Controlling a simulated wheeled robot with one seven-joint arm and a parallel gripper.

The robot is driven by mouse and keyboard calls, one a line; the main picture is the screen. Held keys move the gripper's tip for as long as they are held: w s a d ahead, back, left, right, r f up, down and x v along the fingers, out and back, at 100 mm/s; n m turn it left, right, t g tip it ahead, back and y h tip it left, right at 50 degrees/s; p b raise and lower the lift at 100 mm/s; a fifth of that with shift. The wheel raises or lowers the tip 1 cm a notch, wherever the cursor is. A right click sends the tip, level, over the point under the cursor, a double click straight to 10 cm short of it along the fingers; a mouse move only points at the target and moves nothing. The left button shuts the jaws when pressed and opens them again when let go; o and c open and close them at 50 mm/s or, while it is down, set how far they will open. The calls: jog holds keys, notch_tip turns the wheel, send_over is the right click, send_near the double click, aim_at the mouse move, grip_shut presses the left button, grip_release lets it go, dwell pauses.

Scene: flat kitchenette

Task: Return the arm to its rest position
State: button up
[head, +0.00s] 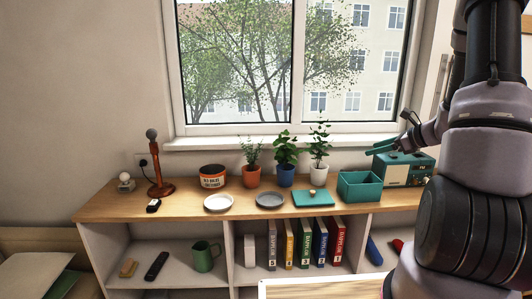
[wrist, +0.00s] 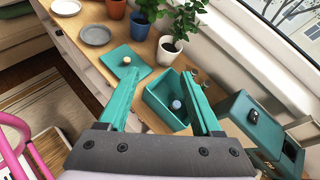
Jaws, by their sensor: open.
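My gripper (wrist: 160,76) is open, with two teal fingers spread apart and nothing between them that I can see held. In the head view my gripper (head: 388,146) is at the right, above the back of the counter near the teal box and the teal appliance. My dark and grey arm fills the right side of that view. In the wrist view the open teal box (wrist: 158,98) lies below and between the fingers, with a small bluish round thing (wrist: 176,105) inside. The box also shows in the head view (head: 360,193).
The wooden counter (head: 180,207) holds a teal lid (head: 302,200) with a knob, two plates, several potted plants, a tin (head: 212,178), a red-brown stand (head: 160,182) and a teal appliance (head: 412,170). The window (head: 290,65) is behind. Shelves below hold binders and a green mug (head: 204,257).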

jog(key=s+a+r+n+g, duration=0.5)
jog(key=s+a+r+n, duration=0.7)
jog(key=a+r, duration=0.25)
jog(key=s+r+n+t+h, duration=0.2)
jog(key=s+r+n+h, duration=0.3)
jog(key=s+n, duration=0.5)
jog(key=s+r, duration=0.1)
jog(key=s, duration=0.2)
jog(key=shift+s+a+r+t, duration=0.2)
jog(key=shift+a+r+t, duration=0.1)
jog(key=shift+a, duration=0.1)
